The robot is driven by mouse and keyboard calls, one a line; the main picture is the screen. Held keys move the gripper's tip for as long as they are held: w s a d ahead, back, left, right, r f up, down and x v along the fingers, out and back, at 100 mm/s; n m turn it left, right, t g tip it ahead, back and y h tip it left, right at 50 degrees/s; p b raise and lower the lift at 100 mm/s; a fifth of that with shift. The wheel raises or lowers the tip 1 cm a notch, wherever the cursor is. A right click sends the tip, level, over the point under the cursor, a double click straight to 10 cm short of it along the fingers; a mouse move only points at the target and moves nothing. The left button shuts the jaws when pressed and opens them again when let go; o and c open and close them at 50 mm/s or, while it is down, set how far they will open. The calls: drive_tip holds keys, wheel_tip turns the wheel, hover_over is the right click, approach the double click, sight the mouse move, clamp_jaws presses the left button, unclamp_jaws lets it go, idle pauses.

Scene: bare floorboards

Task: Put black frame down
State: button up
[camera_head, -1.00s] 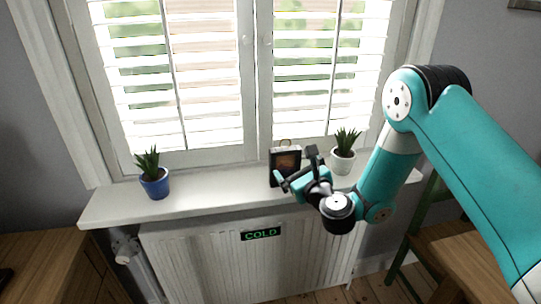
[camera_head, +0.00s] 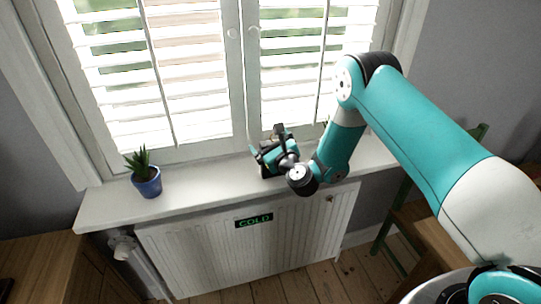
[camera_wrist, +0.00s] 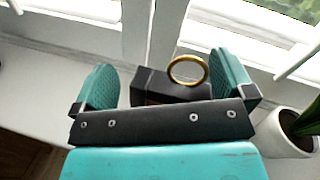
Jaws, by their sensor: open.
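The black frame (camera_wrist: 150,82) stands on the white windowsill (camera_head: 205,181), in front of the window. In the wrist view its dark top shows between my two teal finger pads, with a gap to each pad. A gold ring (camera_wrist: 188,71) rises from its top. My gripper (camera_head: 268,152) is open around the frame, and it also shows in the wrist view (camera_wrist: 166,82). In the head view my gripper hides most of the frame; only a dark lower part (camera_head: 266,171) shows.
A blue-potted plant (camera_head: 146,180) stands at the sill's left. A white-potted plant (camera_wrist: 290,132) is close at the right in the wrist view, hidden behind my arm in the head view. The shutters (camera_head: 160,90) rise behind. A radiator (camera_head: 240,250) marked COLD is below.

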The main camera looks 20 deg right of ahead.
drive_tip(key=shift+r, duration=0.1)
drive_tip(key=c, duration=1.3)
